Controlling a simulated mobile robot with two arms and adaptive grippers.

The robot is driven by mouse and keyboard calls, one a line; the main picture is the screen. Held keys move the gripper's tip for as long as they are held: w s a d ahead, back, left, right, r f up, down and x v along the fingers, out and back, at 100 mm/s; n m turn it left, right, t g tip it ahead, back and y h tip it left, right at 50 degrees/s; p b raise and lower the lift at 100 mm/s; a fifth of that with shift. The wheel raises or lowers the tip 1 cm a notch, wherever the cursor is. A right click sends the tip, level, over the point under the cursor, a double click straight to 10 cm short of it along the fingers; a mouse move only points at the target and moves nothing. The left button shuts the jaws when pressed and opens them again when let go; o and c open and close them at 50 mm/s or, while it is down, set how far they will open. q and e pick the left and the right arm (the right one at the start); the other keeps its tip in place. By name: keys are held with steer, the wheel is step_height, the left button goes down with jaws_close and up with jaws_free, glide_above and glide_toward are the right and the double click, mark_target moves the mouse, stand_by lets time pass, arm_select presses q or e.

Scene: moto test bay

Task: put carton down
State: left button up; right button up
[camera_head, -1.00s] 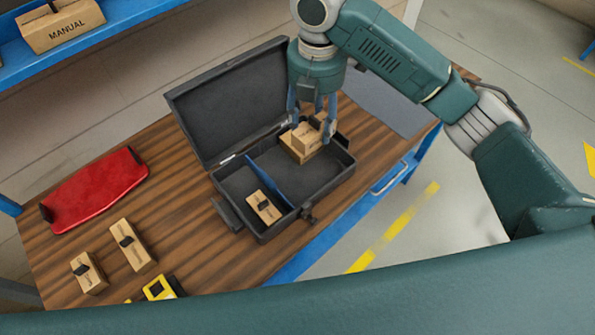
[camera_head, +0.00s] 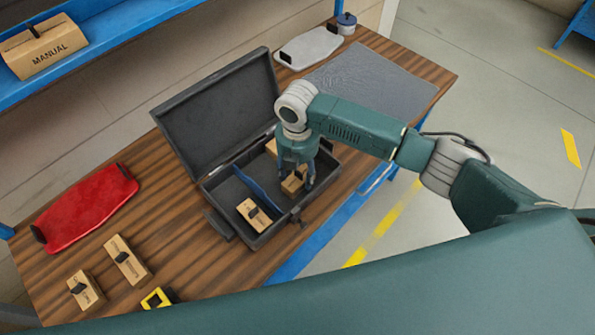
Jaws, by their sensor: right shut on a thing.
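My right gripper (camera_head: 297,188) is shut on a small brown carton (camera_head: 292,184). It holds the carton at the front part of the right compartment of the open black case (camera_head: 226,222). Whether the carton touches the case floor I cannot tell. Another brown carton (camera_head: 271,147) shows behind it in the same compartment, partly hidden by my gripper. A third carton (camera_head: 253,214) lies in the left compartment, on the other side of the blue divider (camera_head: 256,186). My left gripper is out of view.
The case stands on a wooden bench (camera_head: 190,255). Two cartons (camera_head: 127,259) (camera_head: 86,290), a yellow-black item (camera_head: 157,298) and a red panel (camera_head: 86,208) lie to the left. A grey mat (camera_head: 372,90), a light grey panel (camera_head: 308,47) and a small round container (camera_head: 346,23) are behind right.

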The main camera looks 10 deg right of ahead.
steer(key=shift+f, duration=0.15)
steer(key=o, duration=0.9)
step_height(320, 180, up, 12)
steer(key=shift+r+b, duration=0.15)
steer(key=shift+b, duration=0.75)
